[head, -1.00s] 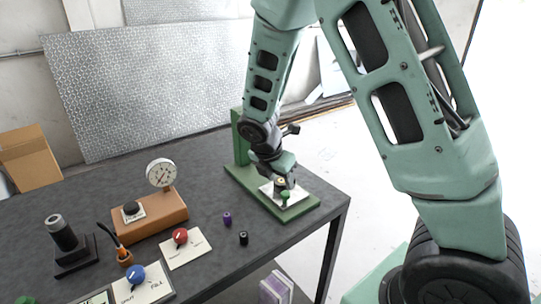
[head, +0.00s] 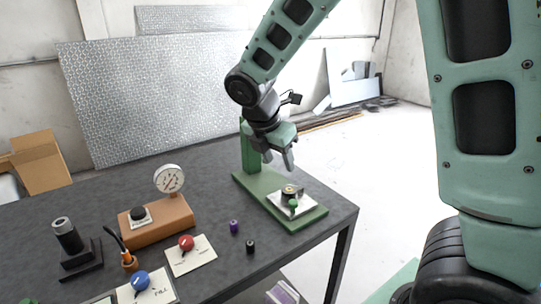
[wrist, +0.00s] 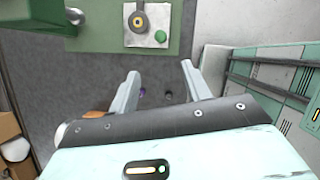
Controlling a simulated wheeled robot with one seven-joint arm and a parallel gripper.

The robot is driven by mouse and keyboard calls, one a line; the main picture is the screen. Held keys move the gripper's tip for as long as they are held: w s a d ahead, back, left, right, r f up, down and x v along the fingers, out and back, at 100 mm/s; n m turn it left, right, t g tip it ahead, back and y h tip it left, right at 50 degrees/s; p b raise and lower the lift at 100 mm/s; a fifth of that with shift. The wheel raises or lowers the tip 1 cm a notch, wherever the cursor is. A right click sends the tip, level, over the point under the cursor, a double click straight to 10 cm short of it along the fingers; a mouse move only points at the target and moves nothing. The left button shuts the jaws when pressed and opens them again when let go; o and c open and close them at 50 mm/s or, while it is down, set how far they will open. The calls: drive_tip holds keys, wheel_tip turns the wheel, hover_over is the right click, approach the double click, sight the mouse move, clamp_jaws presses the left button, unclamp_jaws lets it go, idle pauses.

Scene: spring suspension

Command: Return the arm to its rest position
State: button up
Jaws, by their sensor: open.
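My gripper (head: 279,158) is open and empty, raised above the green stand (head: 250,184) at the right end of the dark table. The stand's base carries a white plate (head: 277,202) with a dark and brass round part (head: 289,191) and a green knob (head: 293,203). In the wrist view the gripper's two fingers (wrist: 160,92) are spread apart with nothing between them. The white plate (wrist: 136,36) and the green knob (wrist: 160,36) lie beyond the fingertips there. My arm reaches down from the top of the head view.
The table (head: 205,150) also holds a gauge (head: 169,179) on an orange block, a red knob (head: 186,243), a blue knob (head: 139,280), a black cylinder on a stand (head: 67,236), and small purple (head: 234,227) and black (head: 250,247) pieces. Air above the table is free.

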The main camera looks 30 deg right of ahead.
drive_tip(key=s+a+f+m+y+b, duration=0.1)
drive_tip(key=s+a+f+m+y, duration=0.1)
drive_tip(key=s+a+m, duration=0.4)
drive_tip(key=s+a+f+m+g+y+b, duration=0.1)
drive_tip(key=s+a+f+m+y, duration=0.1)
drive_tip(key=s+a+m, duration=0.5)
drive_tip(key=s+a+f, duration=0.1)
drive_tip(key=s+a, duration=0.5)
drive_tip(key=s, duration=0.4)
drive_tip(key=shift+s+a+f+m+y+b, duration=0.2)
drive_tip(key=shift+s+a+m+y+b, duration=0.1)
drive_tip(key=shift+s+y+b, duration=0.1)
idle(0.6)
